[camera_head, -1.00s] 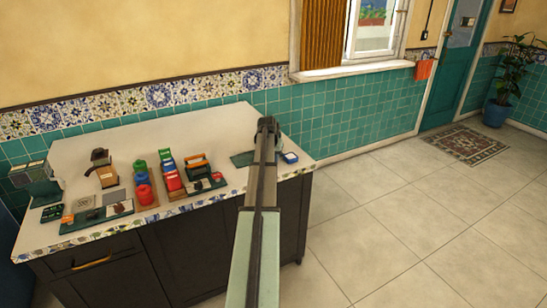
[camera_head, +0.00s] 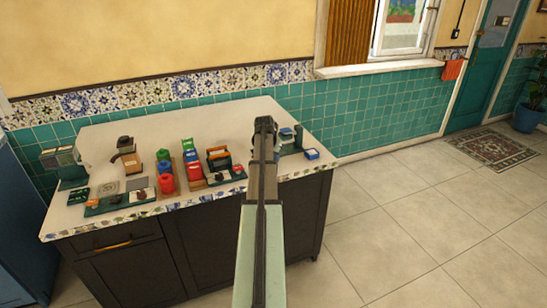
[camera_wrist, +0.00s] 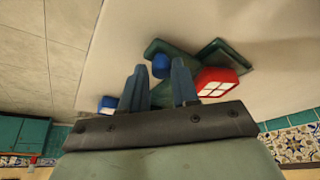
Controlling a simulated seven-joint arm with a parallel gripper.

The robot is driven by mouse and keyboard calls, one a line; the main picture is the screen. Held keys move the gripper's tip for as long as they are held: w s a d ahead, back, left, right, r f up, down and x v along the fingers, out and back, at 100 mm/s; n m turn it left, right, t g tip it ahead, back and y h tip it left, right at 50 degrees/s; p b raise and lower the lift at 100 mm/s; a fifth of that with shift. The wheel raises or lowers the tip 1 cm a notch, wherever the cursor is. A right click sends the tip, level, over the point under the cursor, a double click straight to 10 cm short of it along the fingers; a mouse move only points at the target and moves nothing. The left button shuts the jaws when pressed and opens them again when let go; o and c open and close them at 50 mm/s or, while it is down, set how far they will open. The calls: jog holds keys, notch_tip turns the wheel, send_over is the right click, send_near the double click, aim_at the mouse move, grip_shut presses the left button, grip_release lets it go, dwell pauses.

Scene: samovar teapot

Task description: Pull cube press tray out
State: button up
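A dark green device (camera_head: 291,140), which may be the cube press, stands at the right end of the counter, partly hidden by my arm. The wrist view shows a green base (camera_wrist: 157,48) with a blue round part (camera_wrist: 162,65) and a red block with white squares (camera_wrist: 217,81). I cannot tell which piece is the tray. My gripper (camera_head: 265,124) is over the right part of the counter. In the wrist view its two fingers (camera_wrist: 158,66) are apart, pointing toward the green base, with the blue part between or beyond them. Contact cannot be judged.
A small blue-and-white item (camera_head: 312,154) sits near the counter's right edge. Red, green and blue canisters (camera_head: 166,176), a brown grinder (camera_head: 127,153) and a dark green tray (camera_head: 120,202) with small items fill the left and middle of the counter (camera_head: 215,118).

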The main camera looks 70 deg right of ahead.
jog(key=o, duration=0.3)
jog(key=v, duration=1.4)
jog(key=shift+f, duration=0.15)
dwell(0.3)
